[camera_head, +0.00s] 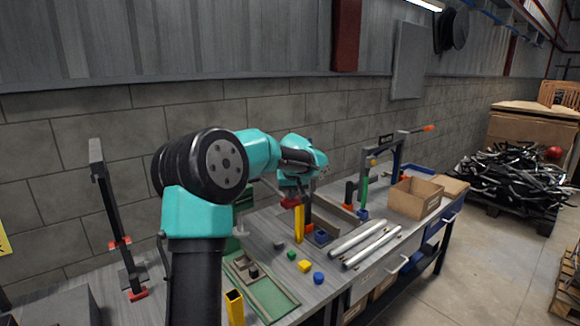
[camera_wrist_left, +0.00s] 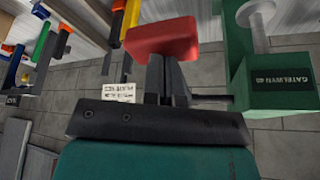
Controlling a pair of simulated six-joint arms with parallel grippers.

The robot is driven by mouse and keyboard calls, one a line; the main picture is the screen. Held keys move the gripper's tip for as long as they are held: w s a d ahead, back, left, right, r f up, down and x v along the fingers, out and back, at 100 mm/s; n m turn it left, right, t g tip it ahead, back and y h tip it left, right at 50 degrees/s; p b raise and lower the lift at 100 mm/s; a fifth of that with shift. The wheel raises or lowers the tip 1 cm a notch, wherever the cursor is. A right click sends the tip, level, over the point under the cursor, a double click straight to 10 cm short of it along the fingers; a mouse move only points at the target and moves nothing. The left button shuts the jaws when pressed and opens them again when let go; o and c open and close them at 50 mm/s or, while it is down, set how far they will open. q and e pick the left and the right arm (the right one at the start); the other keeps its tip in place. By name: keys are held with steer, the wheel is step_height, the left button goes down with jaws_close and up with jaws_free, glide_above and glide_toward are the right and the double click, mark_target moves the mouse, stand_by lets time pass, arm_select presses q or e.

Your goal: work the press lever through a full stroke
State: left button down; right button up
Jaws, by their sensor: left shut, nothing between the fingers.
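A green press body (camera_wrist_left: 280,92) with a pale cylinder shows at the right of the left wrist view; my arm largely hides it in the head view. A thin dark bar (camera_wrist_left: 212,98) runs between it and my fingers; it may be part of the lever. My right gripper is out of view.
A dark frame with an orange-tipped bar (camera_head: 428,128) stands at the back right, near a cardboard box (camera_head: 415,197). Two metal tubes (camera_head: 370,245) lie at the front right. Small blocks and a green tray (camera_head: 282,300) lie near the front. A dark post (camera_head: 108,200) stands left.

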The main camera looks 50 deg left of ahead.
mark_target(290, 206)
arm_select(q)
steer(key=shift+f, duration=1.4)
steer(key=shift+f, duration=0.1)
steer(key=shift+a+f, duration=0.25)
steer(key=shift+f, duration=1.05)
